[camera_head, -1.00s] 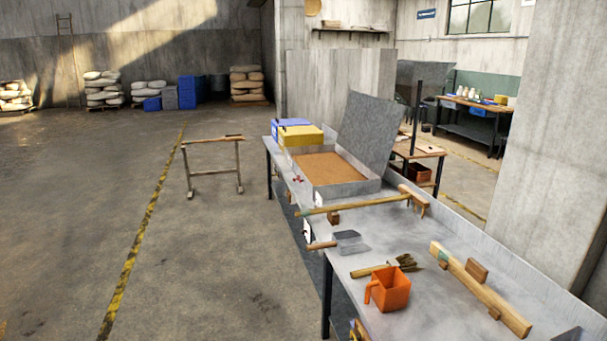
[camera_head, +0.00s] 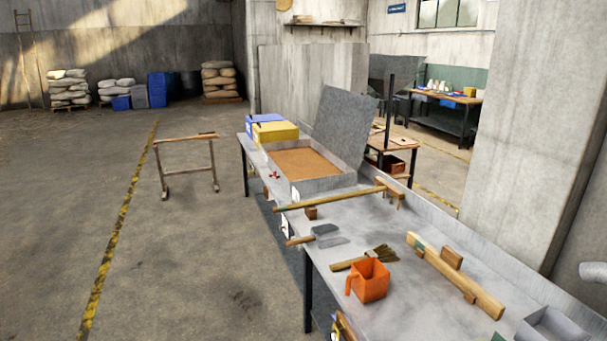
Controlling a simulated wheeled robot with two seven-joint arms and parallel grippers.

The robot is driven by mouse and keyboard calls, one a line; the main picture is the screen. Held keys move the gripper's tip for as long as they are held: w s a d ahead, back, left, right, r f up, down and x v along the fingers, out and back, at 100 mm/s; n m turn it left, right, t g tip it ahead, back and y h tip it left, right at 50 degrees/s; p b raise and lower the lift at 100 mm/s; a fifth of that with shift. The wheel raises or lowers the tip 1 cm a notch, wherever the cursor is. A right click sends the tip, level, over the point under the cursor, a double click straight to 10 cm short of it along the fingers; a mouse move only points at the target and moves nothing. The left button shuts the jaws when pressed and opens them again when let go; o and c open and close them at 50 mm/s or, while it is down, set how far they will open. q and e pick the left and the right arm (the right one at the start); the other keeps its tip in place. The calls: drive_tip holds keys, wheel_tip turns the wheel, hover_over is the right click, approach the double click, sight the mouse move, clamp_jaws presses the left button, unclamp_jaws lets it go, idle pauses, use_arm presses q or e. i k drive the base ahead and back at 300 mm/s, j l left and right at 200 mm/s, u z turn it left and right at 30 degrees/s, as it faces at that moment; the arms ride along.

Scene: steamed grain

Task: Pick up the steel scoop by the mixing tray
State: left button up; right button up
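A steel scoop (camera_head: 326,230) with a short wooden handle lies on the grey metal table, near its left edge. The handle points left toward the edge. The mixing tray (camera_head: 324,184), a shallow metal box filled with brown grain, sits farther back on the same table. A long wooden-handled rake (camera_head: 332,200) lies between the scoop and the tray. Neither of my grippers is in view.
A wooden beam (camera_head: 452,272) is to the right. Blue and yellow boxes (camera_head: 275,132) stand behind the tray. The floor left of the table is open, with a trestle (camera_head: 186,166) on it.

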sight(325, 236)
drive_tip(key=i+j+z, duration=0.15)
drive_tip(key=i+j, duration=0.2)
drive_tip(key=i, duration=0.25)
drive_tip(key=i+j+z, duration=0.1)
drive_tip(key=i+j, duration=0.25)
drive_tip(key=i, duration=0.25)
